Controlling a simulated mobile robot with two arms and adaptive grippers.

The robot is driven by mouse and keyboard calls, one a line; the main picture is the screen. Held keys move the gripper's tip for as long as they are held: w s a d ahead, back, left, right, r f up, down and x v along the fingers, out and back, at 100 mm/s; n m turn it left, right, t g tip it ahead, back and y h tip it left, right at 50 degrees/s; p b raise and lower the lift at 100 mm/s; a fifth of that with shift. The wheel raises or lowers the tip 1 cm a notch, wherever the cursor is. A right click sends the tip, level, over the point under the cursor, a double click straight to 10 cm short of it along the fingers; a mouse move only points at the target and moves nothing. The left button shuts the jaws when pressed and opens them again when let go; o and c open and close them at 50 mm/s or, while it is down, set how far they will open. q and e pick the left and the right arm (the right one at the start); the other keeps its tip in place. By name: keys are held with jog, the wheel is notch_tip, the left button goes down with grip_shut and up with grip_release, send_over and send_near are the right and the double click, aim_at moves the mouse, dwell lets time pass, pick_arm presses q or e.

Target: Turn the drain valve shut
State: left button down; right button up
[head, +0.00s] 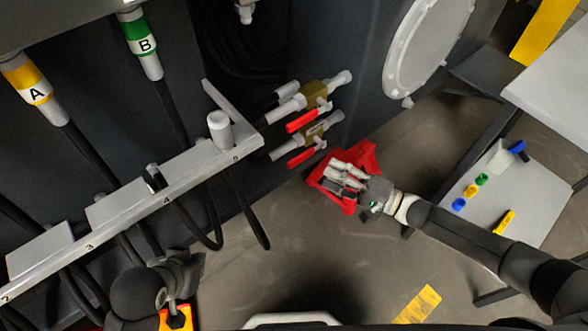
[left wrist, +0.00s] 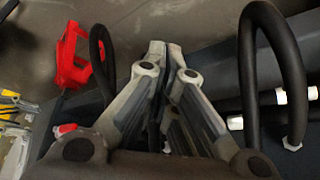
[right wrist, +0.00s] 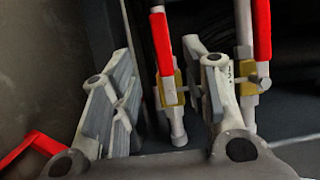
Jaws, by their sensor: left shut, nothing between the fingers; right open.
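Two pipe valves stick out of the dark chassis side in the head view. The upper valve (head: 315,94) and lower valve (head: 318,131) have brass bodies, pale pipe ends and red lever handles lying roughly along their pipes. I cannot tell which is the drain valve. My right gripper (head: 345,175) is open, just below and right of the lower valve. In the right wrist view, one red handle (right wrist: 161,45) shows between the open fingers (right wrist: 158,65), apparently beyond them; the other handle (right wrist: 262,30) is to the right. My left gripper (head: 186,265) is shut and empty, away from the valves.
A red container (head: 365,155) stands on the floor behind my right gripper. A grey numbered rail (head: 130,200) with black hoses juts out left of the valves. A table with small coloured parts (head: 482,180) stands at right. The middle floor is open.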

aim_at(301, 161)
jog(key=b+x, duration=0.2)
jog(key=x, duration=0.8)
pick_arm(q)
jog(key=w+d+r+t+h, duration=0.1)
jog(key=w+d+r+t, duration=0.2)
jog(key=w, duration=0.6)
jog(key=shift+w+d+r+t+h, duration=0.15)
jog(key=shift+r+t+h, duration=0.15)
jog(key=shift+r+t, duration=1.15)
pick_arm(e)
jog(key=shift+w+a, duration=0.15)
jog(key=shift+a, duration=0.2)
pick_arm(q)
jog(key=shift+f, duration=0.1)
pick_arm(e)
grip_shut()
